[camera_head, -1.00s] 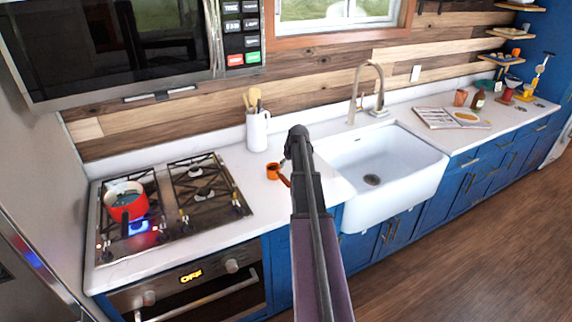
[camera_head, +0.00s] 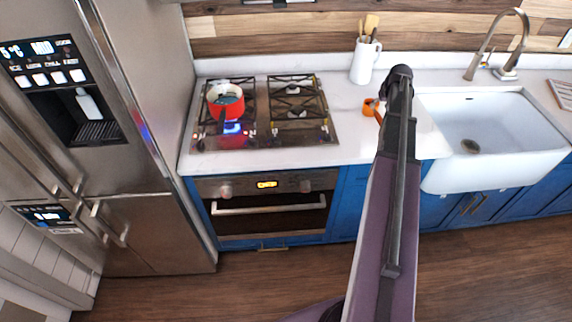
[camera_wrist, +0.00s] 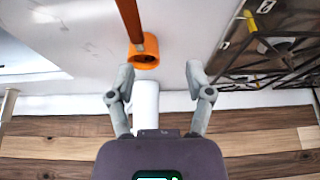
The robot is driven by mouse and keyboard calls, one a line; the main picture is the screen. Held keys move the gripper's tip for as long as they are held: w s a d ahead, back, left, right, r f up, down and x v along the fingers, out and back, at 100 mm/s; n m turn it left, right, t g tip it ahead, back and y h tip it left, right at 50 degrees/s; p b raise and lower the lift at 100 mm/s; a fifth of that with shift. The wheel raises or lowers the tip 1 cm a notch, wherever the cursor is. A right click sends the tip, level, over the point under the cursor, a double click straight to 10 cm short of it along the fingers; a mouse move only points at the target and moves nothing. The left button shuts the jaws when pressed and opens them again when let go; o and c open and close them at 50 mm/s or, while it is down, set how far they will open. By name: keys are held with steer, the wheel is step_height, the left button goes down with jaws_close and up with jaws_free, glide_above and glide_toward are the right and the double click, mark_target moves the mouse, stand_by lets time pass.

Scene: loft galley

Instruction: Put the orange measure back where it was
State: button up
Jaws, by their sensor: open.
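The orange measure (camera_head: 369,107) is on the white counter between the stove and the sink, partly behind my arm. In the wrist view the orange measure (camera_wrist: 144,52) shows its round cup just beyond my fingertips, with its long brown-orange handle running away to the top edge. My gripper (camera_wrist: 159,76) is open and empty, with one finger on either side of the line to the cup. I cannot tell its height above the counter. The head view hides the fingers behind my arm.
A white utensil crock (camera_head: 366,61) stands behind the measure, close to the wall. A red pot (camera_head: 226,101) sits on the stove (camera_head: 262,135) over a blue glow. The white sink (camera_head: 490,135) lies to the right, with a tall faucet behind it. A steel fridge (camera_head: 130,190) stands left.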

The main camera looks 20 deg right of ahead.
steer(key=s+a+g, duration=0.1)
steer(key=s+a, duration=0.1)
steer(key=a, duration=1.3)
steer(key=s+a+n+g, duration=0.1)
steer(key=s+a, duration=0.4)
steer(key=a, duration=0.5)
steer(key=s+a+f+g, duration=0.1)
steer(key=s+a, duration=0.4)
steer(key=a, duration=0.5)
steer(key=s+a+n+g, duration=0.1)
steer(key=s+a, duration=0.4)
steer(key=a, duration=0.5)
steer(key=shift+s+a+f+n+y, duration=0.2)
steer(key=shift+s+a+n+y, duration=0.1)
steer(key=shift+s+y, duration=0.1)
steer(key=shift+w+f, duration=0.1)
steer(key=shift+f, duration=0.05)
